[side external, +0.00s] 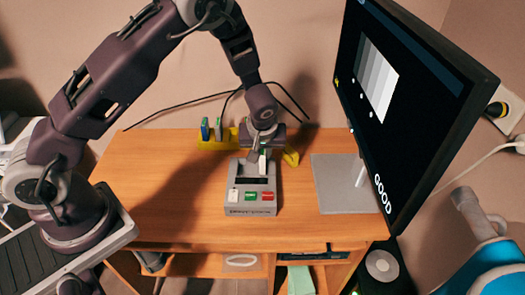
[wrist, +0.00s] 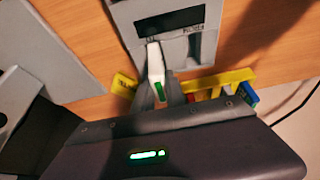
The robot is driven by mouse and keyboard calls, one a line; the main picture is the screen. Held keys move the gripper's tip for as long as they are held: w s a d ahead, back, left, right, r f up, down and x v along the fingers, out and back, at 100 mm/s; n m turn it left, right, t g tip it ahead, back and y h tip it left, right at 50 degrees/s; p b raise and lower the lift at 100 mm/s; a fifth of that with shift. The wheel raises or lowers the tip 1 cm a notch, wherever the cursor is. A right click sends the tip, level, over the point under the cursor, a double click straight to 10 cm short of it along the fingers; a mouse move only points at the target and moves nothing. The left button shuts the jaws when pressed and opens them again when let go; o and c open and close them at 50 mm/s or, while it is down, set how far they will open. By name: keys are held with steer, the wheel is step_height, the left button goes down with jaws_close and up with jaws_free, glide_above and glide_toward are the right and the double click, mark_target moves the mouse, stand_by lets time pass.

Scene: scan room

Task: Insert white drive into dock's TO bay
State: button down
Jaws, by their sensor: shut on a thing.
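My gripper (side external: 262,152) is above the back edge of the grey dock (side external: 234,205). It is shut on the white drive (side external: 263,164), which points down at the dock. In the wrist view the white drive (wrist: 154,60) has a green patch at its near end, held between my fingers (wrist: 160,96). Its far end overlaps the edge of the dock (wrist: 125,14), beside a dark opening (wrist: 174,49). I cannot tell whether the drive has entered a bay. The bay labels are too small to read surely.
A yellow rack (side external: 205,145) with blue and green drives stands behind the dock, partly hidden by my gripper. The dock's front has white, green and red blocks. A monitor (side external: 410,100) reading GOOD stands right, above a grey plate (side external: 335,195). The desk's left side is clear.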

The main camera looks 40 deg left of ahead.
steer(key=shift+f, duration=0.5)
steer(key=c, duration=1.1)
jaws_free()
steer(key=shift+r, duration=3.5)
steer(key=shift+r, duration=0.1)
